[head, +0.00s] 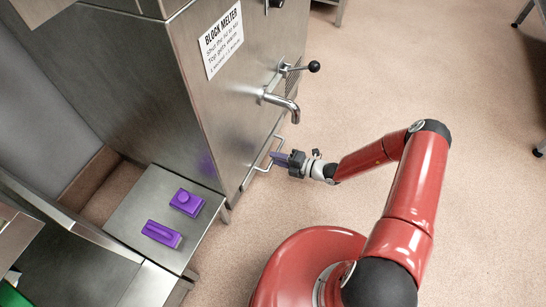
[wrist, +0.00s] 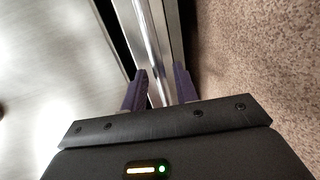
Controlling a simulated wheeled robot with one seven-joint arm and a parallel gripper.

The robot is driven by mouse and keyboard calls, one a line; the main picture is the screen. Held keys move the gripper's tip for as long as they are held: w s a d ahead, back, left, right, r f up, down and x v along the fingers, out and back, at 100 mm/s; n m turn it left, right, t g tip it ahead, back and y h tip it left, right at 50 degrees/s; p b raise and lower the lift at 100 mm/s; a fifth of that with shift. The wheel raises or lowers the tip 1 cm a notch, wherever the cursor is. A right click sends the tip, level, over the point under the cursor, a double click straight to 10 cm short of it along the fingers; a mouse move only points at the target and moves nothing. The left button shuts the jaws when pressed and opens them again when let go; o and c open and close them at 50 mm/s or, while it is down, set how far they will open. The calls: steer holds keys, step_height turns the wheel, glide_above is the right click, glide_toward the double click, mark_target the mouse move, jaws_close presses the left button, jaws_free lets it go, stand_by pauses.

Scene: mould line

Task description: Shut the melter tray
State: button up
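The block melter (head: 235,95) is a tall steel cabinet with a label on its front. Low on that front, under the spout, is the melter tray's thin bar handle (head: 258,167). My gripper (head: 277,158) is at this handle, reaching in from the right. In the wrist view, its two purple fingers (wrist: 160,84) stand apart, on either side of bright metal bars (wrist: 154,40). Whether they touch the metal I cannot tell. A dark gap (wrist: 112,32) shows left of the bars. How far the tray stands out is hard to see.
A spout (head: 282,103) and a lever with a black knob (head: 314,67) stick out above my gripper. Two purple blocks (head: 186,202) (head: 162,234) lie on a steel side table (head: 135,205). The floor (head: 470,160) to the right is clear.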

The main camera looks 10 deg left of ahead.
steer(key=v, duration=0.5)
steer(key=shift+s+d+p, duration=0.1)
steer(key=shift+d+p, duration=0.2)
steer(key=s+d+r+n+g+h+p, duration=0.2)
steer(key=r+n, duration=0.6)
steer(key=r, duration=0.3)
steer(key=s+d+r+n+g+h+p, duration=0.2)
steer(key=r+n+h, duration=0.1)
steer(key=r+n, duration=0.6)
steer(key=s+d+r+n+g+h+p, duration=0.15)
steer(key=r+n, duration=0.45)
steer(key=r, duration=0.6)
steer(key=s+d+r+n+t+h+p, duration=0.2)
steer(key=s+r+n, duration=0.6)
steer(key=r, duration=0.4)
steer(key=s+d+r+n+t+h+p, duration=0.3)
steer(key=s+d+r+n+h, duration=0.3)
steer(key=r, duration=0.7)
steer(key=s+d+n+t, duration=0.1)
steer(key=s+n, duration=0.1)
steer(key=s, duration=0.1)
steer(key=shift+d+n, duration=0.25)
steer(key=shift+n, duration=0.05)
